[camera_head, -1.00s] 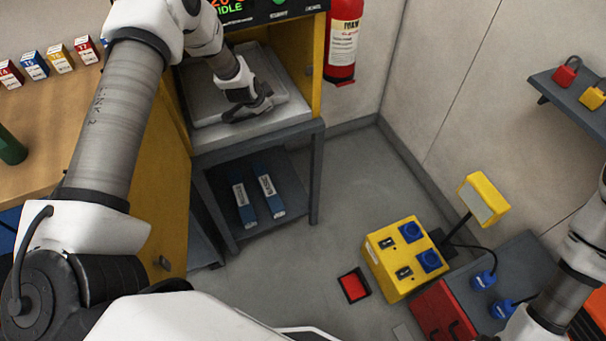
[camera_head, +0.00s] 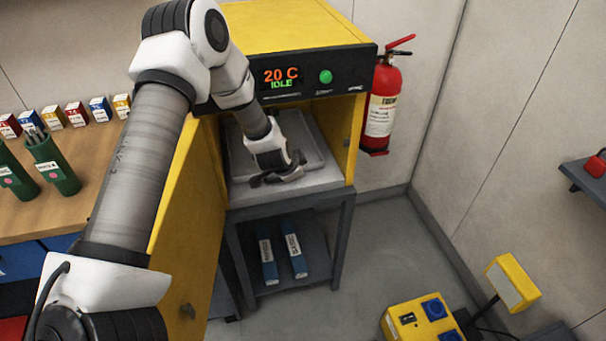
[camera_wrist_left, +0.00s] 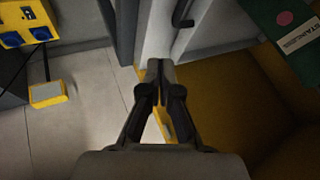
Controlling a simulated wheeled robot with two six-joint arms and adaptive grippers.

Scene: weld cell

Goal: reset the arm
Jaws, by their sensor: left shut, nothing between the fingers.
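My left arm reaches across the head view to the open yellow oven (camera_head: 290,30). My left gripper (camera_head: 278,178) is at the oven's mouth, over the grey tray (camera_head: 232,150) inside. Its fingers are closed with nothing between them; the shut fingertips also show in the left wrist view (camera_wrist_left: 160,75). Whether the gripper touches the tray is not clear. The oven display (camera_head: 281,76) reads 20 C and IDLE, beside a green button (camera_head: 326,76). My right gripper is out of view.
The oven door (camera_head: 180,225) stands open beside my left arm. Green canisters (camera_head: 52,165) and small numbered boxes (camera_head: 77,114) stand on the wooden bench. Two blue packs (camera_head: 294,250) lie on the lower shelf. A fire extinguisher (camera_head: 382,105) hangs right of the oven.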

